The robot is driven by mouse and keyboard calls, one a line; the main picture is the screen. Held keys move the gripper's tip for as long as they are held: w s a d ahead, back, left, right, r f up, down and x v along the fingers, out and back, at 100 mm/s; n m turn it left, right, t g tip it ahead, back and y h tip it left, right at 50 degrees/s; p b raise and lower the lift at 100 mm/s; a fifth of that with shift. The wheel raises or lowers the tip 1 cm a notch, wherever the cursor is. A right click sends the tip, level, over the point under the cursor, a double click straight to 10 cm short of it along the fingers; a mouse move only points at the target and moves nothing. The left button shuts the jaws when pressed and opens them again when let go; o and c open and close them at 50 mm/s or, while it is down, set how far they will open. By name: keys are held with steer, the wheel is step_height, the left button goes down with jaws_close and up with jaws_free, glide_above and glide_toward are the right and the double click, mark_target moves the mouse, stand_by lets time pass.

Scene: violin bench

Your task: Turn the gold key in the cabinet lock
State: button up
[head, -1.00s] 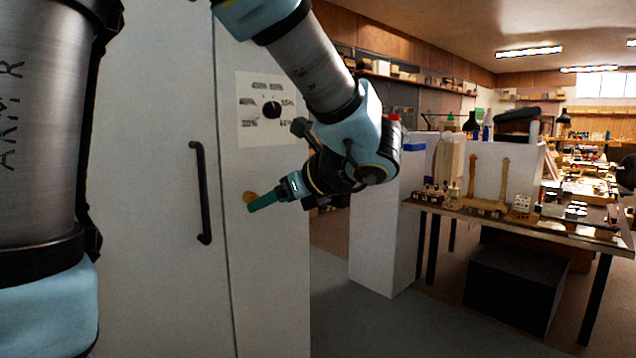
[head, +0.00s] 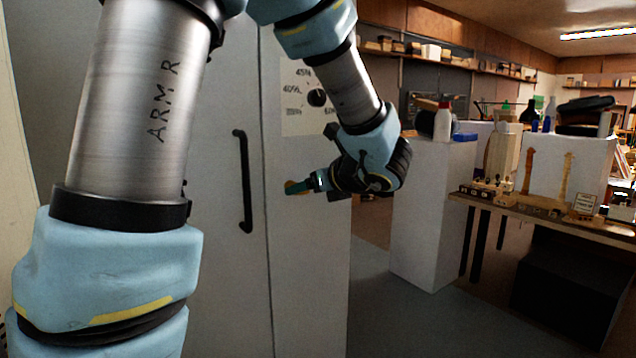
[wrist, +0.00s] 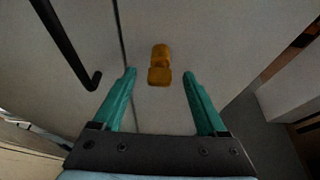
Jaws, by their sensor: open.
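The gold key (wrist: 159,68) sticks out of the pale cabinet front (wrist: 190,35), and its broad head faces my gripper in the wrist view. In the head view the key (head: 291,187) is partly hidden behind my fingers. My gripper (wrist: 159,85) is open, with a teal finger on each side and clear gaps to the key. The key's head lies near the line between the fingertips, slightly beyond them, and no contact shows. In the head view my gripper (head: 298,187) is close to the cabinet front.
A black door handle (head: 243,180) is left of the key, past the door seam.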

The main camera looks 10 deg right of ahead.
steer(key=shift+w+a+f, duration=0.1)
steer(key=shift+w, duration=0.15)
steer(key=shift+c, duration=0.3)
jaws_close()
stand_by(0.7)
